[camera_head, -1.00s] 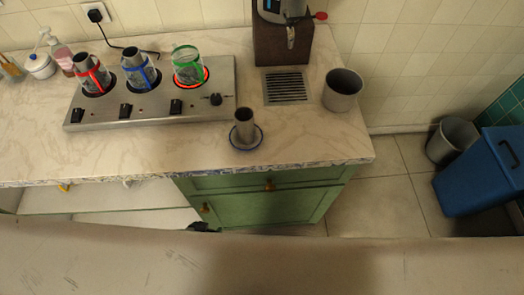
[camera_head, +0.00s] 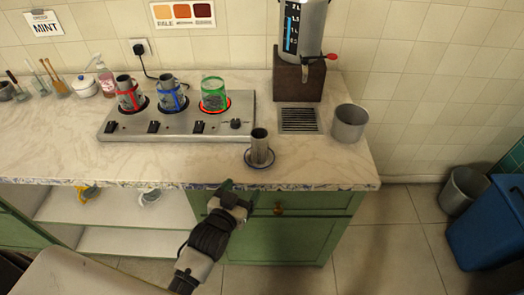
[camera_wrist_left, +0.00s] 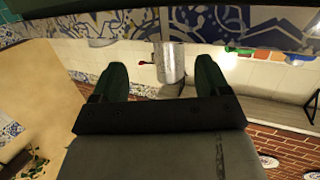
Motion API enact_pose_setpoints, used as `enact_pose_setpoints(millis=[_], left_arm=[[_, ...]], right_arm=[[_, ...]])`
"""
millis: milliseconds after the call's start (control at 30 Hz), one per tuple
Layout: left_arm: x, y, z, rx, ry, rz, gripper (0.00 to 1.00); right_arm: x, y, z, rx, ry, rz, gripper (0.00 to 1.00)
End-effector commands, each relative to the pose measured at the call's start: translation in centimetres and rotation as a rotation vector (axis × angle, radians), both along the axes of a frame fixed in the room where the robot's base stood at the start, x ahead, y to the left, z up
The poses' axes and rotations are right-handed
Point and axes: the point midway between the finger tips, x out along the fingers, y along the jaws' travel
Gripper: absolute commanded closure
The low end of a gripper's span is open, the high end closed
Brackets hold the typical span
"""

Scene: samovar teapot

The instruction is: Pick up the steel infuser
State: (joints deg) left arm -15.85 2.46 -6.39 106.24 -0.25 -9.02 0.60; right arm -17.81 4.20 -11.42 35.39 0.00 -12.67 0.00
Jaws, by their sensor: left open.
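The steel infuser (camera_head: 259,147) is a small grey metal cylinder standing upright on a blue-rimmed saucer (camera_head: 259,165) near the counter's front edge. My left gripper (camera_head: 228,187) is open and empty, in front of the counter edge, below and left of the infuser and apart from it. In the left wrist view, the open fingers (camera_wrist_left: 163,75) show with a grey metal cylinder with a small red part seen beyond them; I cannot tell that it is the infuser. My right gripper is not in view.
A steel hotplate (camera_head: 180,122) with several colour-banded vessels stands left of the infuser. A grey cup (camera_head: 349,123) stands to the right, and an urn (camera_head: 303,30) with a tap behind. Below the counter (camera_head: 90,165) are open shelves and a green cabinet (camera_head: 280,235).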

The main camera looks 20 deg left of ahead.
Motion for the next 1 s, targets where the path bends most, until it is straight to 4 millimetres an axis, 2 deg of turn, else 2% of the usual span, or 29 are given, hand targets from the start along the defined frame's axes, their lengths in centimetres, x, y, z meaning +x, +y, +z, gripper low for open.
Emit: enact_pose_setpoints(millis=[100, 233, 333, 500, 767, 1000], left_arm=[[0.7, 0.0, 1.6, -0.012, -0.084, 0.003, 0.24], [1.2, 0.0, 2.7, -0.021, -0.143, 0.005, 0.24], [2.2, -0.1, 2.9, -0.023, -0.156, 0.005, 0.24], [5.0, -0.4, 2.9, -0.024, -0.156, 0.005, 0.24], [7.2, -0.6, 2.9, -0.022, -0.153, 0.005, 0.24], [10.6, -0.4, 3.1, -0.021, -0.153, 0.005, 0.24]], right_arm=[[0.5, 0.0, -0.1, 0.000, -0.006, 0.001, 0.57], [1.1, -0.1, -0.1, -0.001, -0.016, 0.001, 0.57], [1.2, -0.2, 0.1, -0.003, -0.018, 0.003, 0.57], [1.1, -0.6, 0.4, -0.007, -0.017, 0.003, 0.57], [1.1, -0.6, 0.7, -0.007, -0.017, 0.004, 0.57], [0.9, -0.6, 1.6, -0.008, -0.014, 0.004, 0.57]])
